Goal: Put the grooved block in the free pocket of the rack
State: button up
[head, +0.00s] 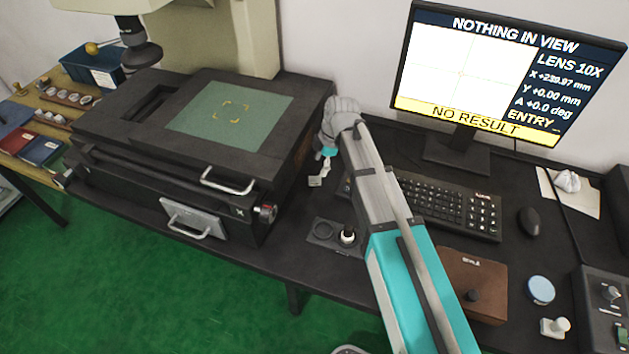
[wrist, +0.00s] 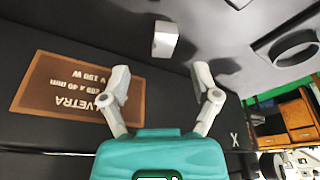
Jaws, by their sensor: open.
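A small pale block (head: 315,181), likely the grooved block, sits on the dark bench beside the measuring machine. It also shows in the wrist view (wrist: 164,45), beyond my fingertips; I cannot make out its groove clearly. My gripper (head: 325,166) is just above and beside it, partly behind my arm. In the wrist view my gripper (wrist: 160,82) is open, with nothing between its fingers. Wooden racks (head: 49,119) with several round pieces stand on the side table at far left; I cannot tell which pocket is free.
The measuring machine (head: 110,135) stands left of my gripper, its side with a brown label (wrist: 65,85) close to the fingers. A dark plate with a round recess (head: 323,231) lies in front. The keyboard (head: 450,205) and monitor (head: 500,70) are at the right.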

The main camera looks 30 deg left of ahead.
aim_at(316, 178)
jog(key=shift+f, duration=0.1)
jog(key=shift+s+b+x, duration=0.2)
jog(key=shift+b+x, duration=2.3)
grip_shut()
